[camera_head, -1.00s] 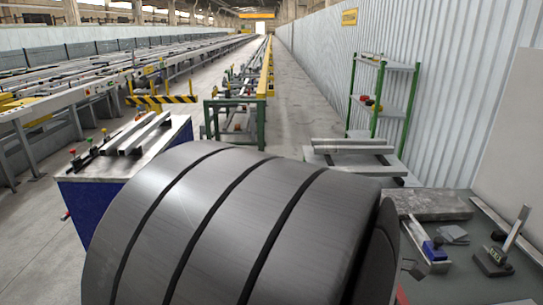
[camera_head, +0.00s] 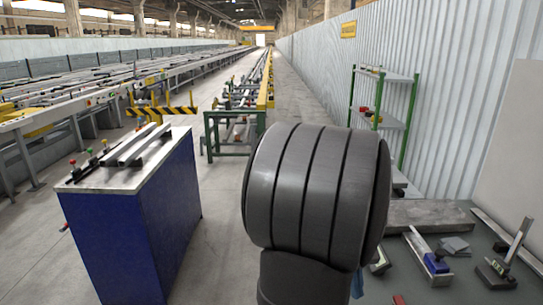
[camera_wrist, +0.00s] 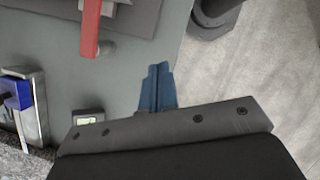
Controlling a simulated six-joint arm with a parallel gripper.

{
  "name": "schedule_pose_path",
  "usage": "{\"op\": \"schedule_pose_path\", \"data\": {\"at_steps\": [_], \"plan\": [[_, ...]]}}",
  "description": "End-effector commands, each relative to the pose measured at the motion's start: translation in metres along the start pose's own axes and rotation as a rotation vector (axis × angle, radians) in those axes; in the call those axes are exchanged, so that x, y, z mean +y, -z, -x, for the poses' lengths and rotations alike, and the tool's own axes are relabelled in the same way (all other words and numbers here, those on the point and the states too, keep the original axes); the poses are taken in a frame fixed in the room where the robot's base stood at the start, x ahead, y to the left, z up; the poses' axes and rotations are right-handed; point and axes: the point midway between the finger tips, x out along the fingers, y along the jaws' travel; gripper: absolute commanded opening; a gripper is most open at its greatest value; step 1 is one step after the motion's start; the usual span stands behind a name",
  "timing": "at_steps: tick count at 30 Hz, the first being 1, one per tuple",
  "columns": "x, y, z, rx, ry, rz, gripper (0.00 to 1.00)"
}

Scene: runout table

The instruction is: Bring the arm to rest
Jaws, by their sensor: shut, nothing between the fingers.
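My gripper shows in the wrist view with its narrow blue fingers (camera_wrist: 157,88) closed together and nothing between them. It is over the edge zone of the grey-green table (camera_wrist: 130,45), apart from the things on it as far as I can tell. In the camera_head view my dark, banded arm link fills the lower middle and hides most of the gripper. Only a small blue bit shows beside the link at the bottom. The table (camera_head: 450,292) is at the lower right in that view.
On the table are a metal channel with a blue block (camera_head: 435,262), grey plates (camera_head: 455,246) and a stand with a slanted bar (camera_head: 511,250). A red bar (camera_wrist: 90,30) and small display device (camera_wrist: 88,117) show in the wrist view. A blue cabinet (camera_head: 135,225) stands left; floor between is clear.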

Motion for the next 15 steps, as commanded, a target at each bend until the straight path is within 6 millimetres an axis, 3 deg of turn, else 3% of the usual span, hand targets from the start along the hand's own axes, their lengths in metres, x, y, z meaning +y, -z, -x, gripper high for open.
{"op": "schedule_pose_path", "data": {"at_steps": [7,15], "plan": [[0.010,0.013,0.005,0.000,0.055,-0.137,0.00],[0.012,0.015,0.006,0.000,0.066,-0.165,0.00]]}}
